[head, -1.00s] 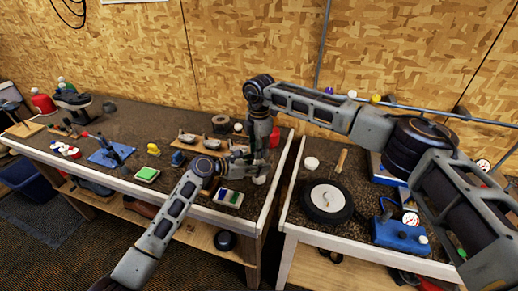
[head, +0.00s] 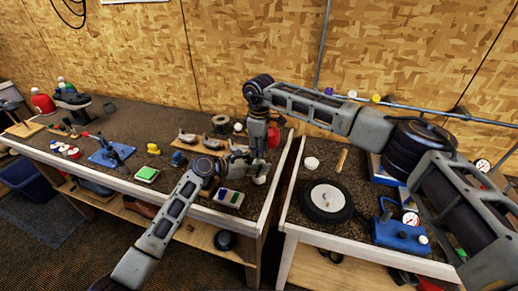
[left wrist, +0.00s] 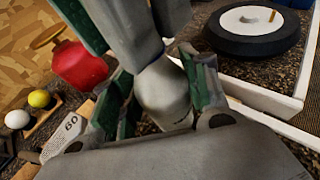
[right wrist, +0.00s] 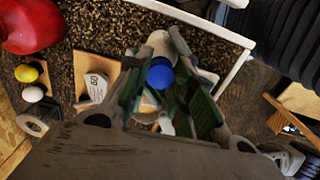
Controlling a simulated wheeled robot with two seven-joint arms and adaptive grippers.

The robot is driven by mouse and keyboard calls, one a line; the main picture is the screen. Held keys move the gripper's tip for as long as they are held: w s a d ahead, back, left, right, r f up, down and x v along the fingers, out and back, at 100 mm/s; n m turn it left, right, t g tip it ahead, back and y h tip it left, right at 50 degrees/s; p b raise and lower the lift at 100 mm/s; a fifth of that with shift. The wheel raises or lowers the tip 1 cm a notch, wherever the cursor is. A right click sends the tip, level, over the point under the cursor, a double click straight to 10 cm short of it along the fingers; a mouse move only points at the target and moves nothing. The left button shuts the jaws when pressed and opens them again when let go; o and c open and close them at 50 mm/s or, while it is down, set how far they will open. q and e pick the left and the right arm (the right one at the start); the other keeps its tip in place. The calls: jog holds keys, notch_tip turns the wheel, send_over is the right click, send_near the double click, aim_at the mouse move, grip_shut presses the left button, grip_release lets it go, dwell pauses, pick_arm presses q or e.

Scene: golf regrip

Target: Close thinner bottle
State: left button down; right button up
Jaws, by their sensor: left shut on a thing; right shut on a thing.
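The thinner bottle is a pale grey-white bottle (left wrist: 163,98). My left gripper (left wrist: 160,80) is shut on its body, with green pads on both sides. In the head view the bottle's bottom (head: 260,179) shows low between the grippers, near the worktop's right end. My right gripper (right wrist: 160,80) is above the bottle and shut on a blue cap (right wrist: 160,77). In the right wrist view the white bottle (right wrist: 160,44) shows just beyond the cap. I cannot tell whether the cap touches the neck. In the left wrist view my right fingers hide the cap.
A red container (left wrist: 80,66) stands close behind the grippers. A tray with colored items (head: 229,198) lies at the front edge. A gap separates this bench from the right bench, which holds a black wheel (head: 327,202) and blue device (head: 400,235).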

jog(key=shift+m, duration=1.2)
jog(key=o, duration=0.7)
jog(key=shift+r, duration=2.25)
jog(key=shift+c, duration=0.4)
